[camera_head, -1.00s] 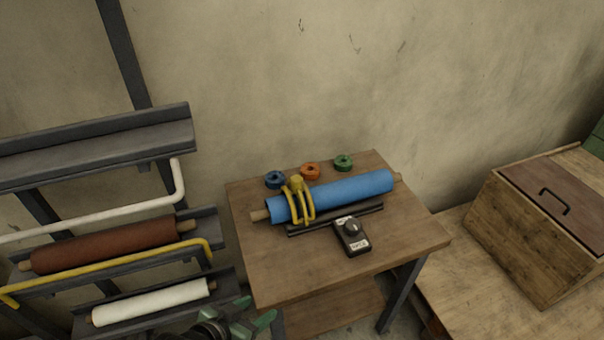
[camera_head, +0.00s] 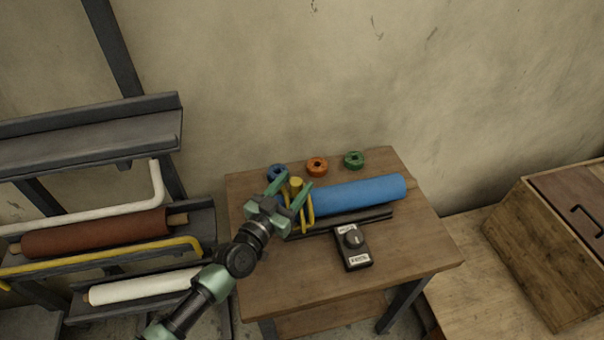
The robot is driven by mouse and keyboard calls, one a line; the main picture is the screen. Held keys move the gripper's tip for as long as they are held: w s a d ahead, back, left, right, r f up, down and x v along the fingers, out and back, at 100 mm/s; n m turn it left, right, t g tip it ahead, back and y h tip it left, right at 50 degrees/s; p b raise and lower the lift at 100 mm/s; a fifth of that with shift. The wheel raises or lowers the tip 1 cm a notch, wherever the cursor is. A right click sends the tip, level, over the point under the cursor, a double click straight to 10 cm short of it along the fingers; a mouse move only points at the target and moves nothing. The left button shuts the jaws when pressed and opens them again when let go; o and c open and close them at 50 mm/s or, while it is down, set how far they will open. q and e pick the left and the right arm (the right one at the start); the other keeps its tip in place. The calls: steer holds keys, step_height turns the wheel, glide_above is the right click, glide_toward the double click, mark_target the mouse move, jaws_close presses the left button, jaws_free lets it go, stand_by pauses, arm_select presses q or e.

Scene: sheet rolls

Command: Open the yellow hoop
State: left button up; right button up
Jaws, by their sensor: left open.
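A yellow hoop with curved bars and a knob on top (camera_head: 308,214) stands around the left part of a blue roll (camera_head: 360,194) on the wooden table. My left gripper (camera_head: 294,186) is open. In the picture its two fingers lie either side of the yellow knob. I cannot tell whether they touch it. My gripper and wrist hide the left end of the roll and part of the hoop. Another yellow bar (camera_head: 110,256) runs along the rack at the left. My right gripper is not in view.
Blue (camera_head: 276,172), orange (camera_head: 317,167) and green (camera_head: 354,160) rings lie at the table's back edge. A black dial box (camera_head: 351,247) stands in front of the roll. The rack holds a brown roll (camera_head: 95,233) and a white roll (camera_head: 145,286). A wooden box (camera_head: 540,250) stands right.

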arm_select(q)
steer(key=x, duration=0.3)
steer(key=shift+w+d+f, duration=0.1)
steer(key=shift+d+f, duration=0.05)
steer(key=shift+f, duration=0.1)
steer(key=shift+w, duration=0.3)
steer(key=shift+d, duration=0.1)
jaws_close()
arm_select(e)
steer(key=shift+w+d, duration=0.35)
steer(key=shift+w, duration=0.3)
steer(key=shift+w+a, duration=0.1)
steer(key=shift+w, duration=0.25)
